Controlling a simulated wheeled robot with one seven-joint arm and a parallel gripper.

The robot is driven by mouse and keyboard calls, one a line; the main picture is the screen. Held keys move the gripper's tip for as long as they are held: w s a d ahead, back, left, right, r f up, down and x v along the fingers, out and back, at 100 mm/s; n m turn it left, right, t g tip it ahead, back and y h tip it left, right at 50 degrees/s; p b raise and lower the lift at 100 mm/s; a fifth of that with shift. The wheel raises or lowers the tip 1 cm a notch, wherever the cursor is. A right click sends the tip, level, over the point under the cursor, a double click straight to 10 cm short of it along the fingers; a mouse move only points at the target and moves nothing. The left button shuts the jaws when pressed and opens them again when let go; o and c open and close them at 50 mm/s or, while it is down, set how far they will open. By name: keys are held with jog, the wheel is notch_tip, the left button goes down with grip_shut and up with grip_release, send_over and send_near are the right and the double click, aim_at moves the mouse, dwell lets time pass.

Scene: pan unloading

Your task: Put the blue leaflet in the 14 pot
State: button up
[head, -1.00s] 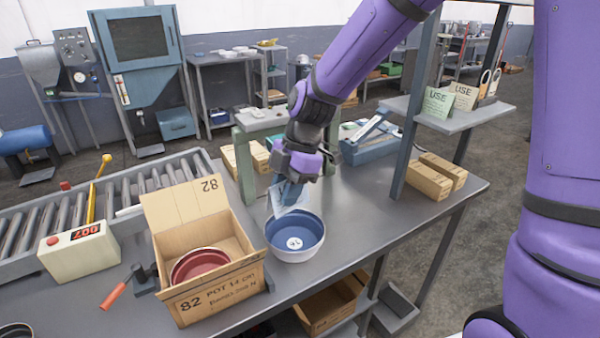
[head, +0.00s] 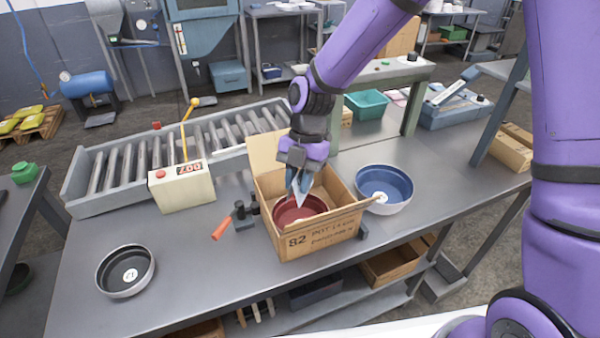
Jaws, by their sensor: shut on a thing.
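My gripper (head: 298,180) points down over the open cardboard box and is shut on a pale blue-white leaflet (head: 299,200), whose tip hangs down. The box (head: 345,228) is marked 82 and POT 14 CM. A red pot (head: 283,213) sits inside it, under the leaflet; whether the leaflet touches the pot I cannot tell. My fingers hide part of the leaflet and the far side of the pot. A blue pot (head: 384,182) stands on the bench to the right of the box. A dark grey pot (head: 125,270) with a round label stands at the left.
The box flaps stand open around my gripper. A roller conveyor (head: 85,195) and a counter box with a red button (head: 182,188) are behind and left. An orange-handled tool (head: 222,228) lies left of the box.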

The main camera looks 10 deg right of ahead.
jog(key=shift+d+f, duration=0.1)
jog(key=shift+f, duration=4.3)
jog(key=o, duration=1)
jog(key=shift+c, duration=0.2)
jog(key=shift+r, duration=3.55)
